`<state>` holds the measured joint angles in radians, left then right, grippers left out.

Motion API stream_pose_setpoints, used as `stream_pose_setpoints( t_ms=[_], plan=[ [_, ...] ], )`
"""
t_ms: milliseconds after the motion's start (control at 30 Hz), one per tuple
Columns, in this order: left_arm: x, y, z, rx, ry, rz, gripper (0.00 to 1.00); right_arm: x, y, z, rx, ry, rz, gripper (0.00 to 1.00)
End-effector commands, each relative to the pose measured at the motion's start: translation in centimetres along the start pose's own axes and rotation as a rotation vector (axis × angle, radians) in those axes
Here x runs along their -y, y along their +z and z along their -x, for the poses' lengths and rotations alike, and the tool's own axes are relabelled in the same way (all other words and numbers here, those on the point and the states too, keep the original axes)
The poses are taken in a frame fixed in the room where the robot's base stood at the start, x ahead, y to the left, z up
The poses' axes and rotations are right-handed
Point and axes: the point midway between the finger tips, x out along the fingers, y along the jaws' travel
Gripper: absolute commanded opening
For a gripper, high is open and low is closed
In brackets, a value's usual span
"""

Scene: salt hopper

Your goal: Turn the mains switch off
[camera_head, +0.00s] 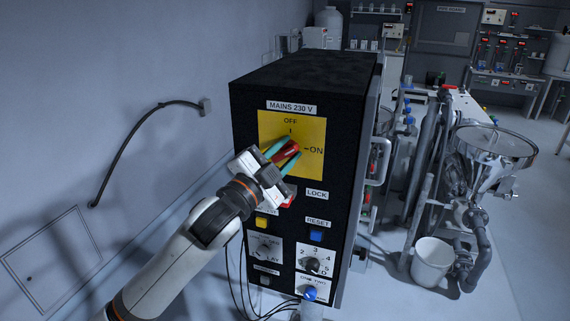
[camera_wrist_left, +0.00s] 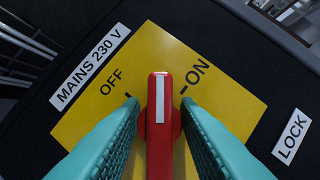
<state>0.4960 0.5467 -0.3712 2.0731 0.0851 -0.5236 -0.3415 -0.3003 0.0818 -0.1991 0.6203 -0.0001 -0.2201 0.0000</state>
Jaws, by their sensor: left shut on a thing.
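The mains switch is a red rotary handle (camera_head: 290,152) with a white stripe, on a yellow plate (camera_head: 312,128) on the front of the black cabinet (camera_head: 300,75). My left gripper (camera_head: 281,156) is shut on the handle, one teal finger on each side. In the left wrist view, the handle (camera_wrist_left: 159,105) points up between the fingers of the left gripper (camera_wrist_left: 159,112). Its tip lies between the OFF mark to the left and the ON mark to the right. The handle's lower part is partly hidden in the head view. My right gripper is not in view.
Below the switch are a LOCK label (camera_head: 317,194), a yellow button (camera_head: 261,222), a blue RESET button (camera_head: 316,236) and a numbered dial (camera_head: 313,264). A steel hopper (camera_head: 494,150) and a white bucket (camera_head: 432,262) stand to the right. A wall is to the left.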

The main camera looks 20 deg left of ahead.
Motion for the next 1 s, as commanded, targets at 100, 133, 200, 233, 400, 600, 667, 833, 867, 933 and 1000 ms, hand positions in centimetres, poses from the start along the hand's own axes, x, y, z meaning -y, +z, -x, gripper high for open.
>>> stream_pose_setpoints(
  t_ms=[100,133,200,233,400,600,667,833,867,933,1000],
  plan=[
    [0.5,-0.2,0.1,-0.002,0.042,0.111,0.06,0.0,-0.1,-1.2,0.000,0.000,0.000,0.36],
    [0.5,-0.2,0.1,-0.002,0.052,0.138,0.06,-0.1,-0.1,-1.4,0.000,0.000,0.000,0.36],
    [0.5,-0.2,0.1,-0.002,0.078,0.200,0.06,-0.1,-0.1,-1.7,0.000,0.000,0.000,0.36],
    [0.5,-0.2,0.1,-0.003,0.088,0.226,0.06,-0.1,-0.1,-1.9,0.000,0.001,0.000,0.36],
    [0.4,-0.2,0.0,-0.004,0.150,0.376,0.06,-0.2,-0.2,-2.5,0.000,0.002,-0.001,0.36],
    [0.3,-0.1,0.0,-0.005,0.220,0.545,0.06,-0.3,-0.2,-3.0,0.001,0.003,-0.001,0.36],
    [0.3,-0.1,0.0,-0.005,0.238,0.589,0.06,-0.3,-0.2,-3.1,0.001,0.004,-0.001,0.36],
    [0.3,-0.1,0.0,-0.005,0.285,0.701,0.06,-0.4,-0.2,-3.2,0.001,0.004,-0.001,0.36],
    [0.3,-0.1,0.0,-0.005,0.292,0.718,0.06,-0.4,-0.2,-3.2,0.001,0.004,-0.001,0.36],
    [0.2,-0.1,0.0,-0.005,0.307,0.753,0.06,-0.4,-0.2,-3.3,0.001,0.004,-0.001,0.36],
    [0.2,-0.1,0.0,-0.005,0.319,0.782,0.06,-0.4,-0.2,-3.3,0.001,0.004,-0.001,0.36]
  ],
)
